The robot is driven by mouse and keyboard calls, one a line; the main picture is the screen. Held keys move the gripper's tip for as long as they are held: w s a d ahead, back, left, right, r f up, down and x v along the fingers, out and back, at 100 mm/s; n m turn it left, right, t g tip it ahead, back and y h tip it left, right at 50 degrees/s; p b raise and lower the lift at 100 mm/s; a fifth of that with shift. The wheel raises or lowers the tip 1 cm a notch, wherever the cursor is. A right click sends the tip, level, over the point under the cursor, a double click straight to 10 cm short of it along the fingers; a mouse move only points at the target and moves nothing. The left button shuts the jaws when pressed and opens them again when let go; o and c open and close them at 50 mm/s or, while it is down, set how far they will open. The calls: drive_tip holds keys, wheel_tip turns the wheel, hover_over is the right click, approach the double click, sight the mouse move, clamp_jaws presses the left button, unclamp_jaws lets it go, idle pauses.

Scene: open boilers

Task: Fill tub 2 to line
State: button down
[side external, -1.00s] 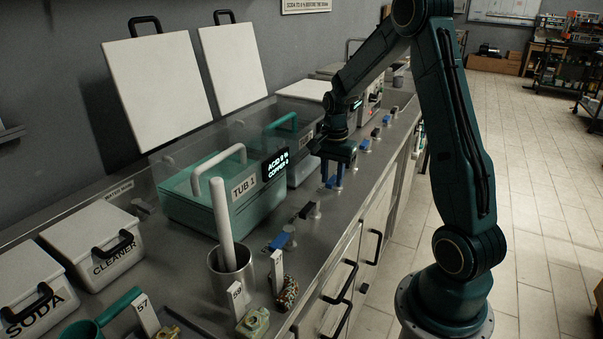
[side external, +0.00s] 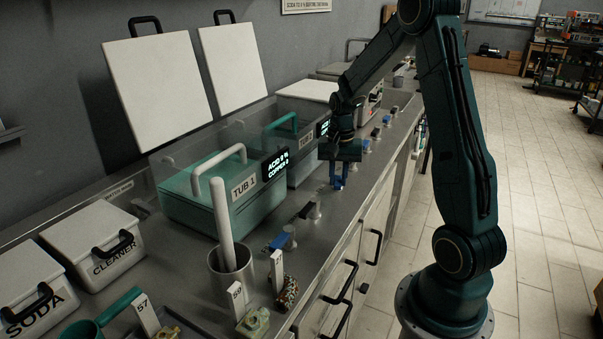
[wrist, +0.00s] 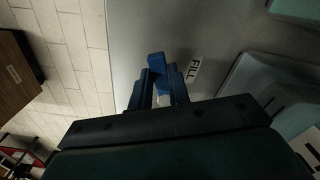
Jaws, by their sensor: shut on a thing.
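Tub 2 (side external: 302,168) is a grey-blue tub behind tub 1, with a green handle inside it and a small lit display (side external: 323,128) that is too small to read. My gripper (side external: 338,182) points down at the counter front beside tub 2. In the wrist view my gripper's fingers (wrist: 161,90) are shut on a blue valve handle (wrist: 157,66), next to a FILL label (wrist: 194,69). The liquid level and line in tub 2 cannot be made out.
Tub 1 (side external: 222,205), with green liquid, stands nearer the camera; its display reads acid and copper. Another blue valve (side external: 281,241) and a black valve (side external: 309,211) line the counter front. A steel beaker (side external: 232,280) holds a white rod. Clear splash panels stand around the tubs.

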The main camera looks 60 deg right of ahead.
sight(339, 181)
drive_tip(key=shift+s+d+n, duration=0.1)
drive_tip(key=shift+s+n, duration=0.05)
drive_tip(key=shift+n, duration=0.35)
drive_tip(key=c, duration=1.3)
unclamp_jaws()
drive_tip(key=shift+r, duration=0.1)
wheel_tip(339, 181, up, 14)
drive_tip(key=shift+f, duration=0.15)
